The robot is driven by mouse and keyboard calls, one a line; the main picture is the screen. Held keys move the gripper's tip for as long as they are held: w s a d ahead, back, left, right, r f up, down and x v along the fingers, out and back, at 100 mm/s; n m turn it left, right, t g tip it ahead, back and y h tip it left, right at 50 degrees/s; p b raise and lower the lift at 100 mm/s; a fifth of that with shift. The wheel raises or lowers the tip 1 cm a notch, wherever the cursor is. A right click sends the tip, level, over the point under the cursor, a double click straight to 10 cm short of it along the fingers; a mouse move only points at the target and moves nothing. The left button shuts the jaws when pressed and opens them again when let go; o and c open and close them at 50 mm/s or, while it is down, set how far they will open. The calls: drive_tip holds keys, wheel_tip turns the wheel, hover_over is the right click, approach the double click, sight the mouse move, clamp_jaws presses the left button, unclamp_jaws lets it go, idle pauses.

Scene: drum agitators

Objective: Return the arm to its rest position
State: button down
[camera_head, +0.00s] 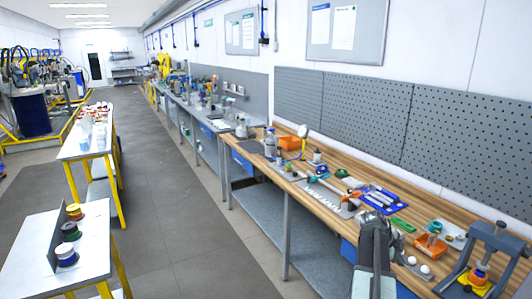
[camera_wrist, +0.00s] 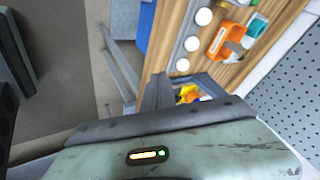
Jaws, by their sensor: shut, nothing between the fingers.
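My arm stands at the lower right of the head view, at the front edge of the wooden workbench (camera_head: 315,205). My gripper (camera_head: 376,232) is the dark upper end of it, shut and empty. It appears in front of the bench edge, apart from the things on the bench. In the wrist view, a grey-green casing with a dark padded edge and a small lit indicator fills the bottom; it is part of my own body. The fingertips cannot be made out clearly in the wrist view.
A dark press frame with a yellow part (camera_head: 477,278) stands at the bench's right end, near my arm. White balls (camera_head: 425,269) and an orange bin (camera_head: 431,244) lie close by. A white table (camera_head: 85,245) with round containers stands at left. The aisle floor between is clear.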

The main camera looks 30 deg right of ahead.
drive_tip(key=w+a+f+n+t+y, duration=0.1)
drive_tip(key=w+a+n, duration=0.2)
drive_tip(key=w+a, duration=0.55)
drive_tip(key=w+a+n+t, duration=0.15)
drive_tip(key=w+a, duration=0.25)
drive_tip(key=a, duration=0.9)
drive_tip(key=w+a+f+n+t+y, duration=0.1)
drive_tip(key=w+a+n, duration=0.3)
drive_tip(key=w+a, duration=0.5)
drive_tip(key=s+a+f+n+y, duration=0.15)
drive_tip(key=a+n, duration=0.25)
drive_tip(key=a, duration=0.7)
drive_tip(key=s+a+f+n+y, duration=0.15)
drive_tip(key=a+n, duration=0.35)
drive_tip(key=a, duration=0.7)
drive_tip(key=s+a+n+g+y, duration=0.1)
drive_tip(key=s+a+n, duration=0.5)
drive_tip(key=n, duration=0.7)
drive_tip(key=shift+s+a+y, duration=0.35)
drive_tip(key=shift+a+y, duration=0.15)
drive_tip(key=shift+a, duration=0.45)
drive_tip(key=shift+d+r, duration=0.1)
